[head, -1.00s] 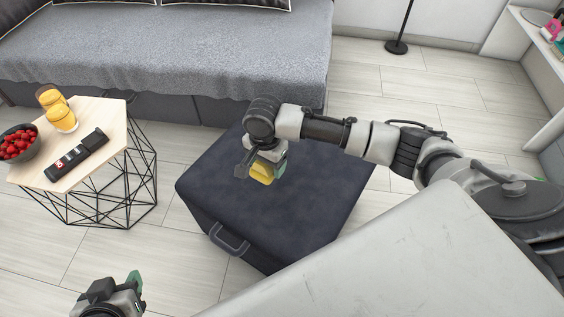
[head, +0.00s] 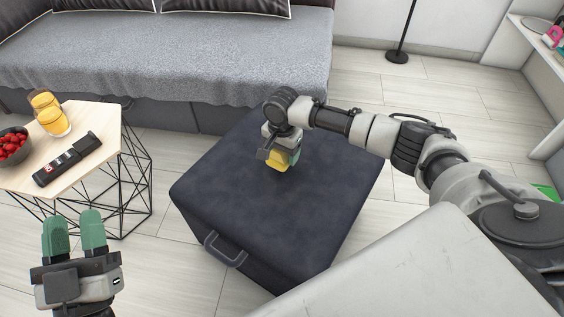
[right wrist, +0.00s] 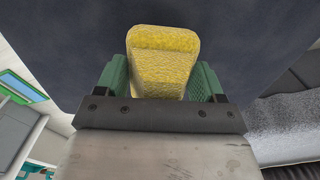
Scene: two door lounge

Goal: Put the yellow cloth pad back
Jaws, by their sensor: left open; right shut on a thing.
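The yellow cloth pad (head: 278,161) is held in my right gripper (head: 284,158), over the dark ottoman (head: 250,215). In the right wrist view the pad (right wrist: 163,58) sits between the green fingers of my right gripper (right wrist: 163,85), with the dark ottoman top (right wrist: 60,45) behind it. I cannot tell whether the pad touches the ottoman. My left gripper (head: 75,236) is open and empty at the lower left, with its green fingers pointing up, in front of the side table.
A wooden-topped side table (head: 93,155) at the left holds a bowl of red berries (head: 14,146), yellow drinks (head: 52,118) and a black device (head: 68,158). A grey sofa (head: 190,60) stands behind. A lamp pole (head: 403,30) is at the back. Floor is clear right of the ottoman.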

